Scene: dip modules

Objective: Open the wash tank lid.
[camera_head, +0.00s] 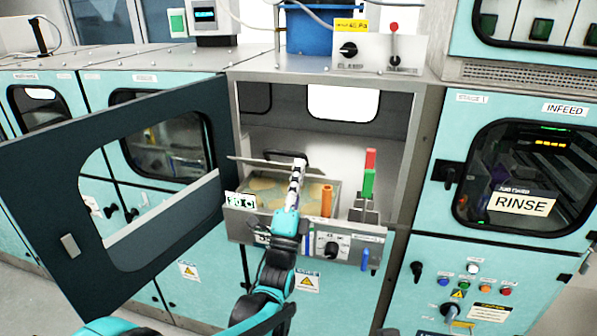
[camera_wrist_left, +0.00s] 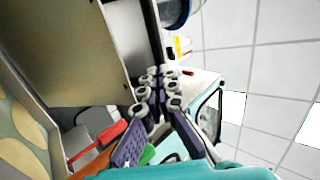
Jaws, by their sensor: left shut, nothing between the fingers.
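The wash tank (camera_head: 335,195) sits inside the open cabinet, with tan, patchy contents showing in it. Its lid (camera_head: 258,162) shows as a thin sheet seen nearly edge-on, raised above the contents, with a dark arched handle (camera_head: 287,152) behind my gripper. My left gripper (camera_head: 299,163) reaches in over the tank's front, its fingers closed and empty, at the lid's edge near the handle; I cannot tell whether it touches. In the left wrist view the fingers (camera_wrist_left: 158,78) are together beside a large beige panel (camera_wrist_left: 75,50), probably the lid. My right gripper is out of view.
The cabinet's dark-framed door (camera_head: 60,190) is swung open to the left. An orange post (camera_head: 326,200) and a red-green stack (camera_head: 369,175) stand just right of the gripper. A control panel (camera_head: 345,248) fronts the tank. The RINSE cabinet (camera_head: 450,215) is at right.

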